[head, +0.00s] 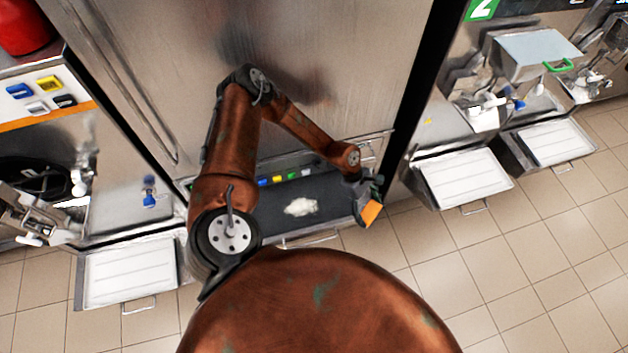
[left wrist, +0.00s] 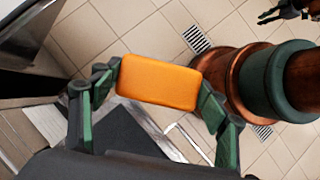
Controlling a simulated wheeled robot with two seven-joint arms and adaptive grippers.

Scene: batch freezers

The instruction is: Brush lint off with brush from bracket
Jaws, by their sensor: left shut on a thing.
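My left gripper (head: 367,196) is shut on an orange block (head: 371,214), likely the brush. In the left wrist view the block (left wrist: 160,82) sits across between the two green fingers (left wrist: 158,92); no bristles show. A pale clump of lint (head: 300,207) lies on the dark panel (head: 330,190) low on the middle freezer. The gripper is to the right of the lint, apart from it, by the panel's right end. A bracket cannot be made out clearly. A dark gripper part, seemingly my right one (left wrist: 290,10), shows at the left wrist view's top right edge.
The tall steel freezer front (head: 290,70) stands behind my arm. A white drip tray (head: 130,270) juts out at left, another (head: 465,178) at right. Small coloured buttons (head: 278,179) line the panel's top. Tiled floor (head: 540,240) is clear at right.

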